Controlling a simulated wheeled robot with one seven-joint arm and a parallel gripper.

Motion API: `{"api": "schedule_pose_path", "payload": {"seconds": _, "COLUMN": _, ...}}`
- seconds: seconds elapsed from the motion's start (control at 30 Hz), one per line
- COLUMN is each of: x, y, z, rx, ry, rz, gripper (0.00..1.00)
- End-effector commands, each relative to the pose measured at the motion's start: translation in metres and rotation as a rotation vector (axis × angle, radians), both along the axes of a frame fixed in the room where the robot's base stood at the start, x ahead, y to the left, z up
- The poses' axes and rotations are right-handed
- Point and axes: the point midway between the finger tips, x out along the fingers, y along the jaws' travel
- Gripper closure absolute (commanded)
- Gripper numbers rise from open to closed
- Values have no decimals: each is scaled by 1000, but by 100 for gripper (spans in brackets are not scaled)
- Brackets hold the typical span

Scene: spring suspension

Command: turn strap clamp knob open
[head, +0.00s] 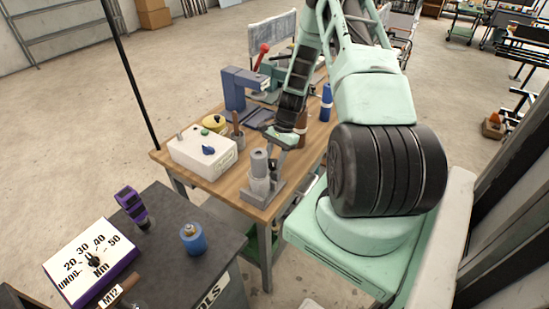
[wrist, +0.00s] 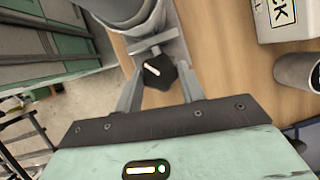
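The strap clamp knob (wrist: 158,72) is black and lobed, with a white line across its face. It sits below a grey cylinder (wrist: 125,12) and its bracket in the wrist view. My gripper (wrist: 160,82) is open, with one finger on each side of the knob. A narrow gap seems to show on both sides, though contact is hard to judge. In the head view the grey cylinder (head: 259,162) stands upright in its stand at the table's near corner. My gripper (head: 284,140) is just behind it there, and I cannot make out the knob.
The wooden table (head: 225,192) also holds a white control box (head: 205,155), a blue-grey press (head: 238,90), a yellow round item (head: 214,123) and a blue bottle (head: 326,102). A dark cart (head: 180,275) with a torque dial board (head: 92,262) stands at the near left. Open floor lies beyond.

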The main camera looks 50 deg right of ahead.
Motion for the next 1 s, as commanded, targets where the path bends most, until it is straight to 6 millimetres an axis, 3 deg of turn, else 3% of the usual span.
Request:
{"api": "schedule_pose_path", "payload": {"seconds": 0.47, "x": 1, "y": 0, "z": -1, "rx": 0, "ry": -1, "rz": 65, "gripper": 84}}
{"api": "schedule_pose_path", "payload": {"seconds": 1.0, "x": 6, "y": 1, "z": -1, "rx": -2, "ry": 1, "rz": 509, "gripper": 84}}
